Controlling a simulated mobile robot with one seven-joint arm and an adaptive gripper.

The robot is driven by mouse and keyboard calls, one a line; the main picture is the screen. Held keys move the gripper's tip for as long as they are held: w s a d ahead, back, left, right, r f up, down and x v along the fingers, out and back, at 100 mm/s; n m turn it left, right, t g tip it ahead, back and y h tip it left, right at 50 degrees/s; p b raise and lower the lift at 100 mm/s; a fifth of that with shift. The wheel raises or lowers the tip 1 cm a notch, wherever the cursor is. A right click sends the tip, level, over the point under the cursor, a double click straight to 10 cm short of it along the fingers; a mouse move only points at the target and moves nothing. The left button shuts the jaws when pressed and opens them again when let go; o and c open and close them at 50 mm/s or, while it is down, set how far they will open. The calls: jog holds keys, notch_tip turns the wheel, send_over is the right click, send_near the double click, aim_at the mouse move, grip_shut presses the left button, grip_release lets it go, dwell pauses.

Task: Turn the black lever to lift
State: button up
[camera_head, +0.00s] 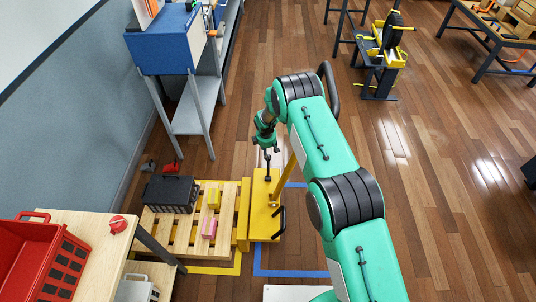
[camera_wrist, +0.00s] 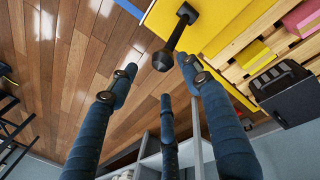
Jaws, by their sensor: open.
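The black lever (camera_wrist: 175,36) shows in the wrist view as a short dark bar with a rounded end, against a yellow panel (camera_wrist: 222,22). In the head view the lever (camera_head: 268,168) is a thin dark bar on the yellow lift unit (camera_head: 262,205). My gripper (camera_head: 266,142) is just above it there. In the wrist view my gripper (camera_wrist: 162,76) is open, its dark blue fingers spread, with the lever's rounded end near the fingertips. The fingers hold nothing. I cannot tell whether any finger touches the lever.
A wooden pallet (camera_head: 172,228) beside the lift unit bears a black crate (camera_head: 170,193), a yellow block (camera_head: 213,197) and a pink block (camera_head: 209,228). A blue cabinet (camera_head: 162,50) stands behind.

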notch_tip(320, 180, up, 6)
jog(key=s, duration=0.1)
jog(key=shift+a+r, duration=0.15)
jog(key=shift+r, duration=0.1)
jog(key=shift+s+r, duration=0.1)
dwell(0.6)
